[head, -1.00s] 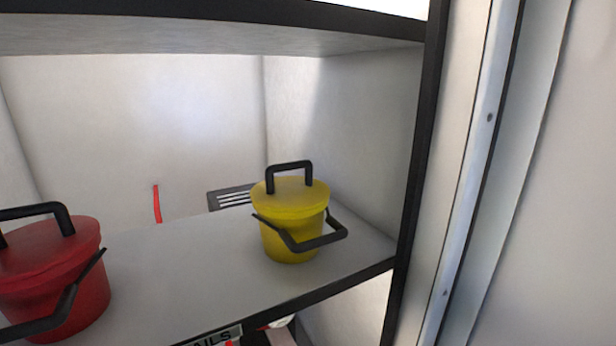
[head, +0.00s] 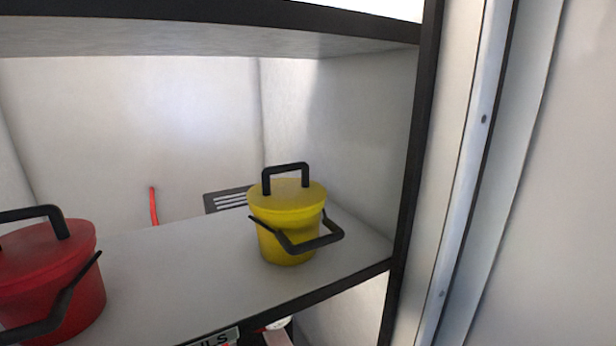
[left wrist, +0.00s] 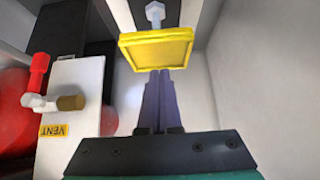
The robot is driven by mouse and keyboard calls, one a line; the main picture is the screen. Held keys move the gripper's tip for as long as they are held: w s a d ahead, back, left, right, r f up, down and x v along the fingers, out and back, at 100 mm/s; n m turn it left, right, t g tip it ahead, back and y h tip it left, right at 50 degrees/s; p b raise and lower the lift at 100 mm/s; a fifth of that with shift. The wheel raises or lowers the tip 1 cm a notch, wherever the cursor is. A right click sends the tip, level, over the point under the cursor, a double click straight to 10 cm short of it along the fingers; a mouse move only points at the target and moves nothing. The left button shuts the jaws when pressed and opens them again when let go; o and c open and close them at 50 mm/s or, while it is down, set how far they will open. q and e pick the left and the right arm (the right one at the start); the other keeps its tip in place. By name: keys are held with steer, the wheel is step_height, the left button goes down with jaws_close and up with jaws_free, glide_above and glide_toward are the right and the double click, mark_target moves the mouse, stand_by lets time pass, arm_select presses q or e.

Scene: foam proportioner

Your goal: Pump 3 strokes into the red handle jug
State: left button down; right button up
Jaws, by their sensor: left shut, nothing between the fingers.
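My left gripper (left wrist: 163,80) shows in the left wrist view with its two slim fingers shut together and nothing between them. Its tips point at a yellow square plate (left wrist: 156,50) with a grey bolt (left wrist: 155,14) above it. I cannot tell whether the tips touch the plate. No jug with a red handle can be made out in either view, and no pump handle can be identified for certain. Neither gripper shows in the head view. My right gripper is not in view.
In the head view, a red pail (head: 50,270) and a yellow pail (head: 286,222) stand on a grey shelf (head: 180,270). In the left wrist view, a white box (left wrist: 72,130) labelled VENT, with a red lever (left wrist: 39,72) and brass fitting (left wrist: 71,103), lies left of the fingers.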

arm_select(q)
steer(key=shift+f, duration=0.15)
stand_by(0.4)
steer(key=shift+f+b, duration=1.55)
steer(key=shift+f, duration=1.4)
steer(key=shift+r, duration=0.1)
step_height(320, 180, up, 3)
steer(key=p, duration=0.4)
steer(key=shift+r, duration=1.5)
steer(key=shift+f, duration=0.15)
